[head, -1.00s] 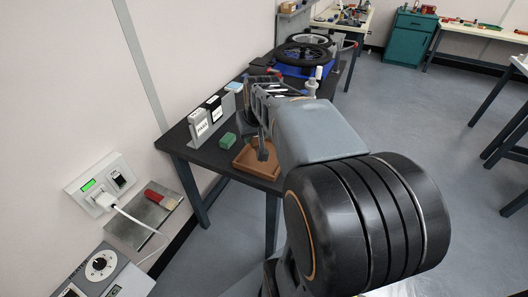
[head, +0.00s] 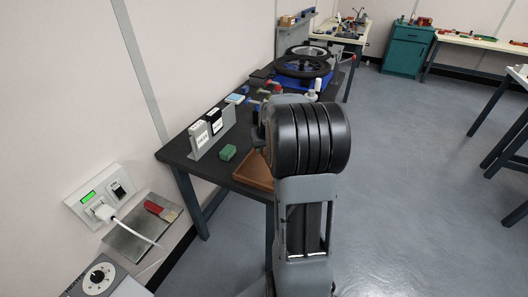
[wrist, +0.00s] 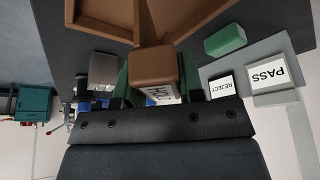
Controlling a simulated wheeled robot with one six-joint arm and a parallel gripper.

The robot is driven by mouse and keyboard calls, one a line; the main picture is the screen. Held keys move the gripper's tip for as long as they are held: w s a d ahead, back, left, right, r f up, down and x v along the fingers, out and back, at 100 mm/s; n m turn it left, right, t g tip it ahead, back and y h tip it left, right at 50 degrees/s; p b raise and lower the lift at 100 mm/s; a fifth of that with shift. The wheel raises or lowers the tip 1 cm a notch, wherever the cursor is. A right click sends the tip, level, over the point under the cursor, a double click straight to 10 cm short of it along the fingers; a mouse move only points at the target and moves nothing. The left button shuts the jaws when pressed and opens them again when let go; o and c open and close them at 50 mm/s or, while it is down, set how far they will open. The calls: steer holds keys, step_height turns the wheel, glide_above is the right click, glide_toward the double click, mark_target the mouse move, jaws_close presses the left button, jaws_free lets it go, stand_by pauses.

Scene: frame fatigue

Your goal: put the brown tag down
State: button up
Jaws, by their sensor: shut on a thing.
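In the wrist view my gripper (wrist: 157,84) is shut on the brown tag (wrist: 153,65), a brown block with a white label whose letters are partly cut off. The tag shows in front of the brown wooden tray (wrist: 195,18); I cannot tell whether they touch. In the head view my own arm hides the gripper and the tag, and only the left part of the tray (head: 250,172) shows. The grey stand (head: 193,146) with the PASS and REJECT tags is at the table's left side. The PASS tag (wrist: 268,72) and REJECT tag (wrist: 226,87) also show in the wrist view.
A green block (head: 228,153) lies between stand and tray, also in the wrist view (wrist: 225,41). A light blue pad (head: 234,99) lies behind the stand. Black wheels (head: 302,66) lie on blue at the table's far end. A wall panel with a plug (head: 102,207) is at left.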

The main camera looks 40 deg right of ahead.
steer(key=shift+f, duration=1.35)
steer(key=shift+f, duration=0.1)
steer(key=shift+f, duration=0.15)
steer(key=o, duration=1)
